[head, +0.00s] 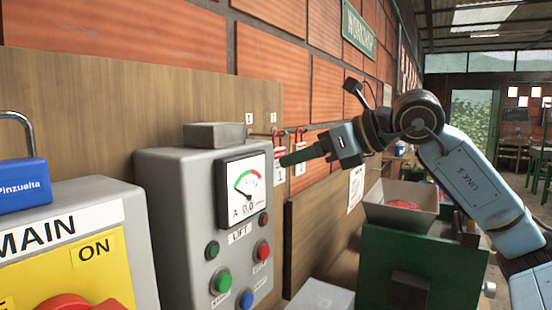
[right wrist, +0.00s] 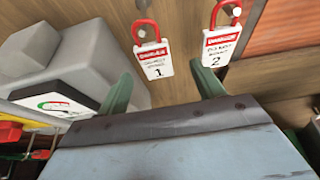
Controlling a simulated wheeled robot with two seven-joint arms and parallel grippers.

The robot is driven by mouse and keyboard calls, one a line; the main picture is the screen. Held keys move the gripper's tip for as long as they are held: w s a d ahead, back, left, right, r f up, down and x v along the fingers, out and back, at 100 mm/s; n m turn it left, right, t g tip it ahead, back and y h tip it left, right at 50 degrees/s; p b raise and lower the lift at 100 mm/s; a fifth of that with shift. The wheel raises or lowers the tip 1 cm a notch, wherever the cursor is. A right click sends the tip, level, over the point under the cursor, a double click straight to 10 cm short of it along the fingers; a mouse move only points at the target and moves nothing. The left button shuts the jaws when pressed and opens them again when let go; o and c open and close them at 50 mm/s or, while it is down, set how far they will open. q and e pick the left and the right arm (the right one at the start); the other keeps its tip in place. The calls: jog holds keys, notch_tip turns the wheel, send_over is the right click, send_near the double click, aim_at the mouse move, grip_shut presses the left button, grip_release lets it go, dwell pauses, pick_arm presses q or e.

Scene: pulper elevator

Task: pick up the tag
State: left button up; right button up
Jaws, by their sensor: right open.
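Two white tags with red DANGER headers and red loops hang side by side from pegs on the wooden board. Tag 1 (right wrist: 154,61) is on the left and tag 2 (right wrist: 219,46) on the right in the right wrist view. In the head view, tag 1 (head: 280,174) is partly covered by my gripper, and tag 2 (head: 300,160) hangs beside it. My right gripper (right wrist: 164,90) is open and empty, its green fingers apart just below the tags. Tag 1 lies between the finger directions; tag 2 is near the right finger. My left gripper is not in view.
A grey lift control box (head: 172,200) with a gauge (head: 246,191) and buttons stands left of the tags. A MAIN switch box (head: 137,250) and blue padlock (head: 22,181) are at left. A green machine with a grey hopper (head: 400,215) stands below my right arm.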

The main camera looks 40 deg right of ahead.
aim_at(276, 163)
jog(key=x, duration=0.2)
jog(key=p+x, duration=0.1)
jog(key=x, duration=0.1)
jog(key=p+x, duration=0.1)
jog(key=x, duration=0.1)
jog(key=shift+a+r, duration=0.1)
jog(key=shift+a, duration=0.2)
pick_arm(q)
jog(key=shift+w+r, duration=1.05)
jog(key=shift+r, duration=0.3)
pick_arm(e)
jog(key=shift+w, duration=0.1)
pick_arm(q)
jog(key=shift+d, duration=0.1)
pick_arm(e)
jog(key=c, duration=1.1)
pick_arm(q)
jog(key=shift+p, duration=0.3)
pick_arm(e)
jog(key=shift+o, duration=0.2)
